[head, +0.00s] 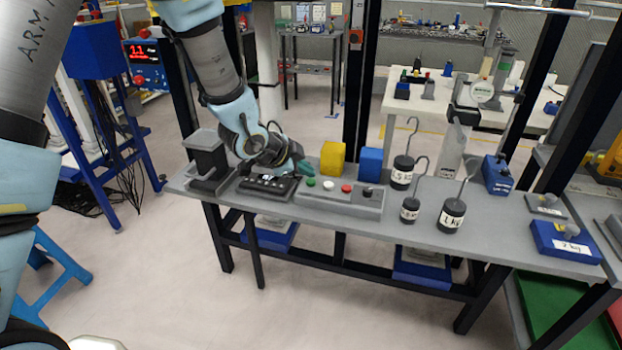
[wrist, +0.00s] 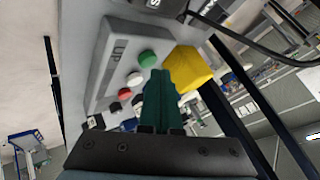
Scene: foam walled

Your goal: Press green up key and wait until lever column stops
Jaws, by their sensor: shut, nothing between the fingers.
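A grey control box (head: 352,203) lies on the workbench, with a row of round keys on top. The green key (head: 311,182) is at its left end in the head view; it also shows in the wrist view (wrist: 147,59). My gripper (head: 306,169) has dark green fingers, shut and empty, with the tips just above the green key. In the wrist view the fingertips (wrist: 158,73) appear right beside the green key; I cannot tell whether they touch it. I cannot tell for sure which thing is the lever column.
White (head: 328,185), red (head: 347,188) and black keys share the box. A yellow block (head: 332,158) and a blue block (head: 370,165) stand close behind it. Hooked weights (head: 452,214) stand to the right. A dark box (head: 268,187) lies left, under my wrist.

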